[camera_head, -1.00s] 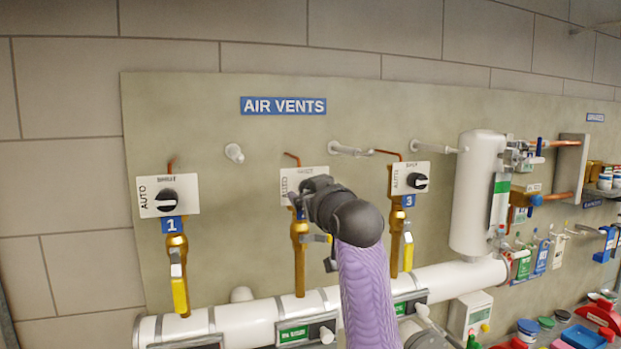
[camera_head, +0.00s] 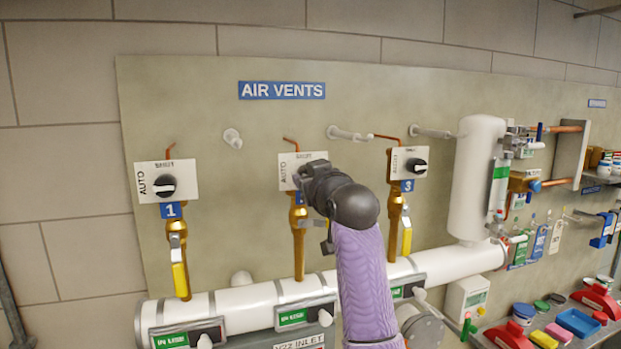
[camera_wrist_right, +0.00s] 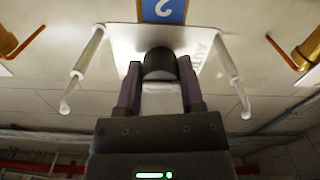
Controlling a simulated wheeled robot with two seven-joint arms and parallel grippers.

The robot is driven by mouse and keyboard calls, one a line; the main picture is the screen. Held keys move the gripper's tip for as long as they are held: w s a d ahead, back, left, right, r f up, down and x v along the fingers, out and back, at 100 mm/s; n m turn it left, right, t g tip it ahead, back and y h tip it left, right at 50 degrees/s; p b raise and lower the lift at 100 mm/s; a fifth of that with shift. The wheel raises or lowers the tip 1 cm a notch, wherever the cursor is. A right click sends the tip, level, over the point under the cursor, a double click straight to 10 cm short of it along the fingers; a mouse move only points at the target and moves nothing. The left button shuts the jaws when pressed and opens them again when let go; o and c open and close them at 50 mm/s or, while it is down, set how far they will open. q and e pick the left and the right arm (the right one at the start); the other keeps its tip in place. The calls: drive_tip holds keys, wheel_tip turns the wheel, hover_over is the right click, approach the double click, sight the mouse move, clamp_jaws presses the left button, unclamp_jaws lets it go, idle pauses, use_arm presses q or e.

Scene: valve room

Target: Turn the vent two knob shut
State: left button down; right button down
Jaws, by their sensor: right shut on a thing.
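The vent two plate (camera_head: 288,170) is the middle white plate under the blue AIR VENTS sign. Its knob is hidden behind my right gripper in the head view. My right gripper (camera_head: 308,178) reaches the plate from the front right. In the right wrist view, the dark round knob (camera_wrist_right: 160,64) sits between the two fingers of my right gripper (camera_wrist_right: 159,80), which are shut on it. The blue number 2 label (camera_wrist_right: 163,10) shows there upside down. Which way the knob points is hidden. My left gripper is not in view.
The vent one knob (camera_head: 165,186) is to the left and the vent three knob (camera_head: 416,165) to the right, close to my right arm. Yellow-handled valves hang below. A white pipe (camera_head: 250,310) runs along the bottom. White pegs (camera_head: 348,134) stick out above the plates.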

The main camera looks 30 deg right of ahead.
drive_tip(key=m, duration=0.4)
drive_tip(key=shift+m, duration=0.4)
drive_tip(key=m, duration=0.4)
drive_tip(key=shift+a+m, duration=0.1)
drive_tip(key=shift+m, duration=0.2)
drive_tip(key=m, duration=0.4)
drive_tip(key=shift+r, duration=0.1)
drive_tip(key=shift+m, duration=2.1)
drive_tip(key=shift+c, duration=1.1)
unclamp_jaws()
drive_tip(key=shift+w, duration=0.1)
